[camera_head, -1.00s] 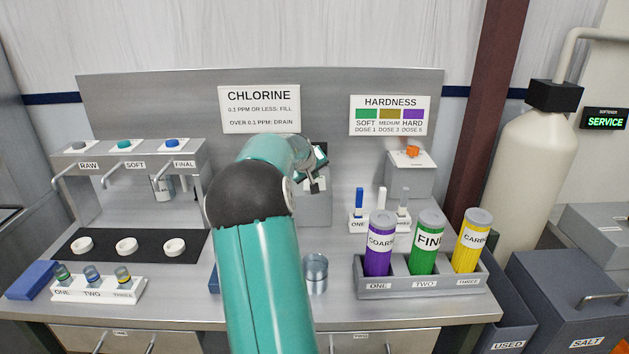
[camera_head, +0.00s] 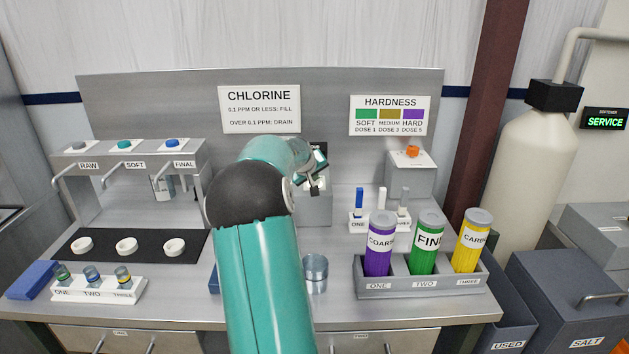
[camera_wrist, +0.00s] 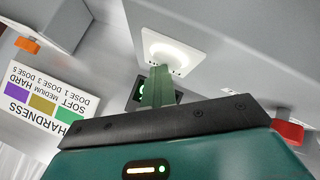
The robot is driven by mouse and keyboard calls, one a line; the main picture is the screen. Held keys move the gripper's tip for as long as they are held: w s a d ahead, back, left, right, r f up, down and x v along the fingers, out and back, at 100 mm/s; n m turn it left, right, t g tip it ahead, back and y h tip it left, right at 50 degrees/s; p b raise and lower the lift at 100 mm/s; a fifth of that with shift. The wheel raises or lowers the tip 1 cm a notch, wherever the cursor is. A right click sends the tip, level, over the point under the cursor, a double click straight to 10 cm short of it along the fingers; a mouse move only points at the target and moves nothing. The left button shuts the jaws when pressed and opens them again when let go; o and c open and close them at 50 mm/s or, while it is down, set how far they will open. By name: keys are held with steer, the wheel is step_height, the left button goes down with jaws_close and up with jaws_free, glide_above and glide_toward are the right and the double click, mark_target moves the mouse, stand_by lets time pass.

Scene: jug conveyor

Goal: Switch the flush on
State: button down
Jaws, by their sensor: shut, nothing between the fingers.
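In the wrist view a white square plate with a glowing ring (camera_wrist: 180,48) is set in a grey panel. No label shows on it, so I cannot tell if it is the flush switch. My gripper (camera_wrist: 158,70) is shut and empty, with its green fingertips at the plate's lower edge in that view. I cannot tell if they touch it. In the head view my gripper (camera_head: 318,185) is in front of the grey box (camera_head: 316,210) at the back of the bench, and my arm hides part of that box.
A dark display (camera_wrist: 137,95) sits beside the fingers. A red part (camera_wrist: 288,132) shows at the right of the wrist view. To the right in the head view stand a rack (camera_head: 400,288) of labelled tubes and a box with an orange button (camera_head: 412,152). A clear cup (camera_head: 315,270) is close to my arm.

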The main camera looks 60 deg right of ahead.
steer(key=shift+r, duration=3.35)
